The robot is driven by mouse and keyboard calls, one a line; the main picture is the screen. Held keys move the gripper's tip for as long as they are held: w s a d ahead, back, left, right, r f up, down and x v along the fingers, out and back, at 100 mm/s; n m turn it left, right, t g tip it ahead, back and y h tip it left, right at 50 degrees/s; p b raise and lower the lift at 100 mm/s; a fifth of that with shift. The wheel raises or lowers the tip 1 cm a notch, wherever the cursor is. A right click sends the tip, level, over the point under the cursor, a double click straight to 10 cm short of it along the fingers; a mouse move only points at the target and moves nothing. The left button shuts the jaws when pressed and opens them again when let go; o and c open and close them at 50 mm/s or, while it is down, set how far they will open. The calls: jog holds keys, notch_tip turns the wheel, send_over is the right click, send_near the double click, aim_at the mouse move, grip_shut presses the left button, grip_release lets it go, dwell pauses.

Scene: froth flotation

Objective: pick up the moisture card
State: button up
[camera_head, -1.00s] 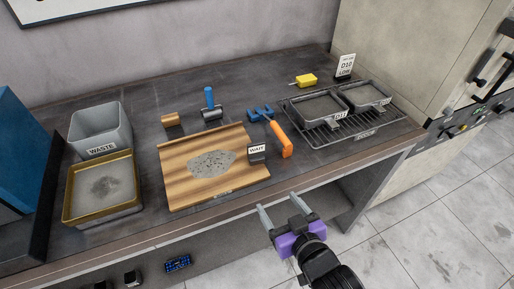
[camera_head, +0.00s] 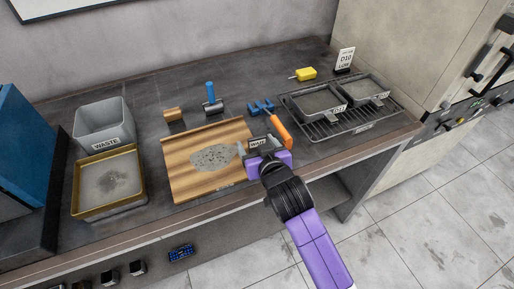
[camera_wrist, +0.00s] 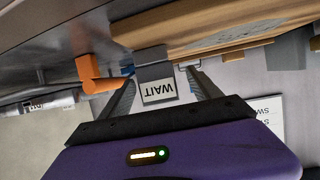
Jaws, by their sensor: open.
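A small dark block with a white label reading WAIT (camera_head: 257,143) stands at the right front of the wooden board; I take it for the moisture card. In the wrist view the card (camera_wrist: 158,90) appears upside down, between my fingers. My gripper (camera_head: 259,146) is open, with one finger on each side of the card. In the wrist view my gripper (camera_wrist: 163,82) shows a gap between each finger and the card. My gripper hides the card's lower part in the head view.
The wooden board (camera_head: 185,185) holds a grey powder patch. A wire rack (camera_head: 306,125) with two trays stands right, with a D10 LOW sign (camera_head: 345,59) behind. A waste bin (camera_head: 100,126) and brass-rimmed tray (camera_head: 80,195) stand left.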

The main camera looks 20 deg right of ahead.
aim_at(254, 139)
jog(key=shift+d+x, duration=0.2)
jog(key=shift+x, duration=1.7)
jog(key=shift+s+f, duration=0.1)
jog(key=c, duration=1.4)
jog(key=shift+c, duration=0.4)
